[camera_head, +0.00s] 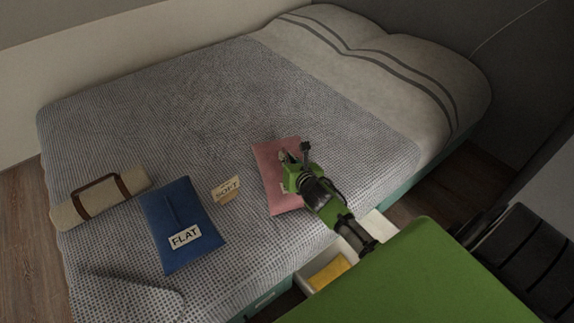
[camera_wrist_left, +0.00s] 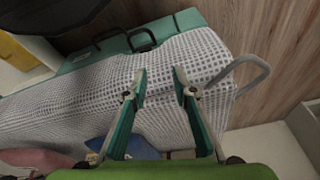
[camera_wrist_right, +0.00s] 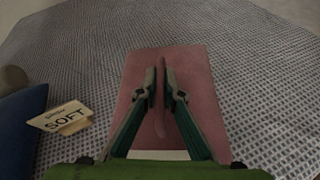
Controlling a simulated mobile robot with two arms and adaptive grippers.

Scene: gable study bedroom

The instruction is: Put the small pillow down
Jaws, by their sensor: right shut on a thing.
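The small pillow (camera_head: 270,168) is a flat pink rectangle over the near edge of the grey checked bedspread (camera_head: 200,90). In the right wrist view, the small pillow (camera_wrist_right: 198,75) has a thin pink strip along its middle. My right gripper (camera_head: 294,156) is above it with fingers shut on that strip, as the right wrist view also shows (camera_wrist_right: 160,78). Whether the pillow touches the bed is hard to tell. My left gripper shows only in its own wrist view (camera_wrist_left: 159,80), its fingers apart and nothing between them.
A SOFT card (camera_head: 226,188) stands left of the pillow. Further left lie a blue FLAT cushion (camera_head: 180,215) and a tan roll with brown straps (camera_head: 75,208). An open drawer (camera_head: 377,226) with something yellow (camera_head: 328,272) juts out below. The bed's middle is clear.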

